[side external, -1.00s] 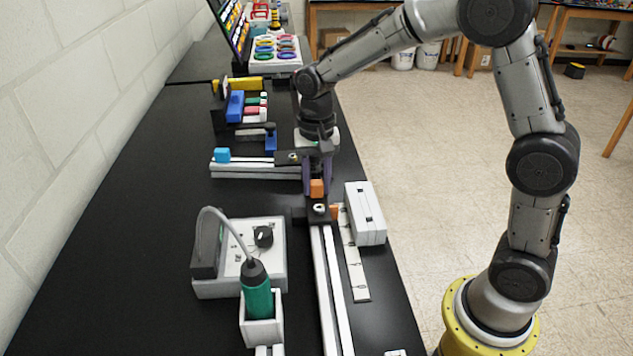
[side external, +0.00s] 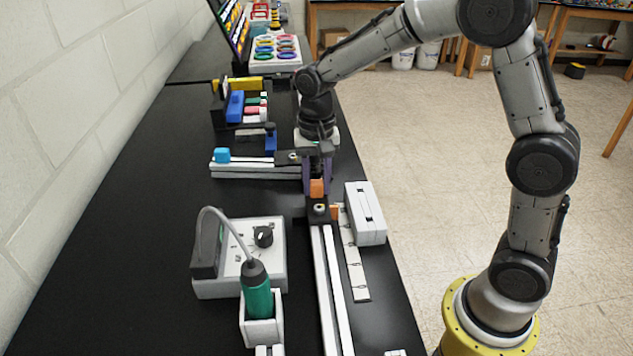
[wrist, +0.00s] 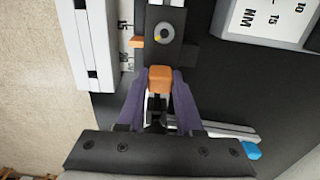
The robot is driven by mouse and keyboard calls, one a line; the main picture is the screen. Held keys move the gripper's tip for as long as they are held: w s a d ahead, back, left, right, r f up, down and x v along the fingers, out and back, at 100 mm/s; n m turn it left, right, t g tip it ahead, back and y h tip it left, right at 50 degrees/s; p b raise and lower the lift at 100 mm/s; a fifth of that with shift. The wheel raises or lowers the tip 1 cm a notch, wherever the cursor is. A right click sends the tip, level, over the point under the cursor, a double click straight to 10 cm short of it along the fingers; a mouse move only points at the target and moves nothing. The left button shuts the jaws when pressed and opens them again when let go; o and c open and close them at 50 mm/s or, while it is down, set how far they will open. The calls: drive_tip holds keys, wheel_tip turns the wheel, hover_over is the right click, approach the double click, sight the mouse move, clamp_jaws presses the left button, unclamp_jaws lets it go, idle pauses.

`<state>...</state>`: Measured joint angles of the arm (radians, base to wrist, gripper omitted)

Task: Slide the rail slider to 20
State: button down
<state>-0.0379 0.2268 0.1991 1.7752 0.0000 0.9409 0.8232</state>
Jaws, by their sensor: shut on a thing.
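The rail slider is a black carriage (side external: 319,212) at the far end of a white double rail (side external: 333,300). It bears an orange knob (side external: 317,188), and an orange pointer (wrist: 137,42) sticks out from its side over the white scale strip (side external: 355,265). In the wrist view the pointer lies between the printed 15 and 20, nearer the 20. My gripper (wrist: 159,84) is shut on the orange knob, with a purple finger on each side. The carriage (wrist: 163,20) also shows in the wrist view.
A white box (side external: 366,213) stands right of the scale. Another rail with a blue knob (side external: 222,155) lies left of my gripper. A white station (side external: 265,240) with a dial and a green-handled tool (side external: 257,295) stands left of the slider rail.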

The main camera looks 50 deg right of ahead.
sight(314, 171)
drive_tip(key=shift+r, duration=0.1)
idle(0.3)
drive_tip(key=shift+w+d, duration=1.4)
drive_tip(key=c, duration=0.6)
unclamp_jaws()
drive_tip(key=shift+o, duration=0.2)
wheel_tip(314, 171, up, 14)
